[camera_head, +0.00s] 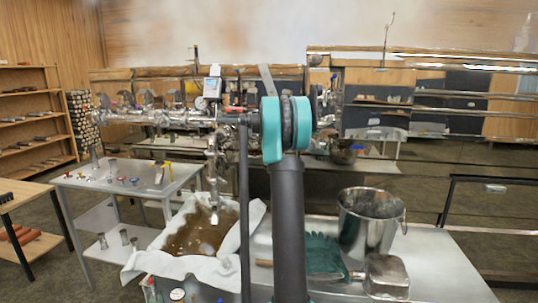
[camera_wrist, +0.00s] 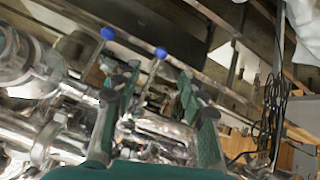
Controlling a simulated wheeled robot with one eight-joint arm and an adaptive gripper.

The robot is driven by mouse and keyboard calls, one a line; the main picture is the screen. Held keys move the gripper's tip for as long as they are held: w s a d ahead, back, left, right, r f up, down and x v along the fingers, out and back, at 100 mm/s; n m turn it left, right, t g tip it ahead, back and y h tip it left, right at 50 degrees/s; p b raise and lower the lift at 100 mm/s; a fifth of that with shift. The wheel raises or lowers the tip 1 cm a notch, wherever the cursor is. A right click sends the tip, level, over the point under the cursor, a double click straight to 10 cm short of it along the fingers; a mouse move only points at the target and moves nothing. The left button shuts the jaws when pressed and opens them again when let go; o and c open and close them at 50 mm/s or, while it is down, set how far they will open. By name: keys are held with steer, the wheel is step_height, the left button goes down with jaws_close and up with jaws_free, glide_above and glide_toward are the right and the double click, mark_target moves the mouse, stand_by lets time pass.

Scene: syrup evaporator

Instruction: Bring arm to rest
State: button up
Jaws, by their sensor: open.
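My gripper (camera_wrist: 158,80) shows in the wrist view with its two dark green and grey fingers spread apart. Nothing is held between them. Behind the fingers are shiny metal pipes and fittings, and two blue knobs; I cannot tell how close the fingers are to them. In the head view my arm (camera_head: 286,220) rises upright in front of the evaporator, with a teal joint at its top. My gripper cannot be made out in the head view.
Steel piping (camera_head: 150,117) runs behind and left of my arm. A cloth-lined basin (camera_head: 140,262) of brown liquid stands at its left. A metal bucket (camera_head: 370,225) and a metal box (camera_head: 387,275) stand on the right table. A small table (camera_head: 80,180) holds small items.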

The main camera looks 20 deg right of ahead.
steer(key=s+a+f+n+g+y, duration=0.15)
steer(key=s+a+f, duration=0.25)
steer(key=s+a, duration=0.75)
steer(key=s+a+f+y, duration=0.2)
steer(key=s+a+f, duration=0.3)
steer(key=s+a, duration=0.6)
steer(key=s+a+f, duration=0.3)
steer(key=s+f, duration=0.1)
steer(key=s, duration=0.5)
steer(key=s+a+f+n+g+y, duration=0.1)
steer(key=s+a+f, duration=0.3)
steer(key=s, duration=0.6)
steer(key=s+a+f+n+g, duration=0.1)
steer(key=s+a+f, duration=0.2)
steer(key=s, duration=0.7)
step_height(320, 180, down, 3)
steer(key=shift+a+r+y, duration=0.1)
steer(key=shift+a+y, duration=0.25)
steer(key=shift+a, duration=0.05)
